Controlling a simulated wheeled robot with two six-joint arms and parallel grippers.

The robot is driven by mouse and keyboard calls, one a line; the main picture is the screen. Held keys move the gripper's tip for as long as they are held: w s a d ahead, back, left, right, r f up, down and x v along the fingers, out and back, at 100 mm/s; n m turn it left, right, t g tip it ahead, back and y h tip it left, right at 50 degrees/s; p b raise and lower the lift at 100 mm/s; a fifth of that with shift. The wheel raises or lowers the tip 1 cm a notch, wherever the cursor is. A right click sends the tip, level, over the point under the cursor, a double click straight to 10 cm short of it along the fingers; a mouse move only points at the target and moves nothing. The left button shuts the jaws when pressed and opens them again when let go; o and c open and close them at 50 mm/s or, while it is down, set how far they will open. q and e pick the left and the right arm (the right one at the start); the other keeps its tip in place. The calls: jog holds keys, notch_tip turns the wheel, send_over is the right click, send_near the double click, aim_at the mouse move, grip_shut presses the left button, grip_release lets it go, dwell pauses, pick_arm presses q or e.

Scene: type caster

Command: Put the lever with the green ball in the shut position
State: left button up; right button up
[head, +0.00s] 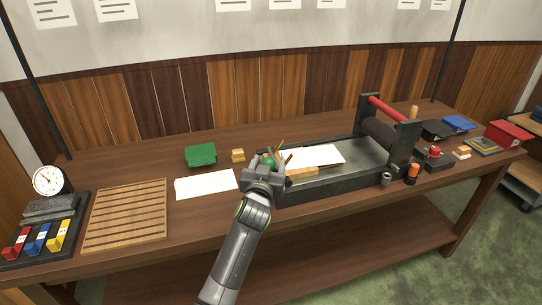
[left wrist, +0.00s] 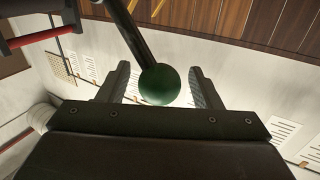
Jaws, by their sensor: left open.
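The green ball (left wrist: 160,85) on the end of a dark lever rod (left wrist: 130,33) shows large in the left wrist view. It sits between the two fingers of my left gripper (left wrist: 160,92), with a gap on each side. In the head view the green ball (head: 268,161) shows at the left end of the black machine (head: 330,182), partly hidden by my left gripper (head: 268,166). My left gripper is open around the ball. Most of the lever is hidden in the head view. My right gripper is in neither view.
The machine has a red bar (head: 388,108) and dark roller (head: 382,132) at its right. A green box (head: 201,155), an orange block (head: 238,155), a white sheet (head: 206,184) and a slatted wooden board (head: 126,214) lie left on the table. A dial gauge (head: 48,180) stands far left.

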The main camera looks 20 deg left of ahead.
pick_arm(q)
jog(key=shift+w+r, duration=0.1)
jog(key=shift+w, duration=0.15)
jog(key=shift+s+r, duration=0.1)
jog(key=shift+s, duration=0.05)
jog(key=shift+c, duration=0.3)
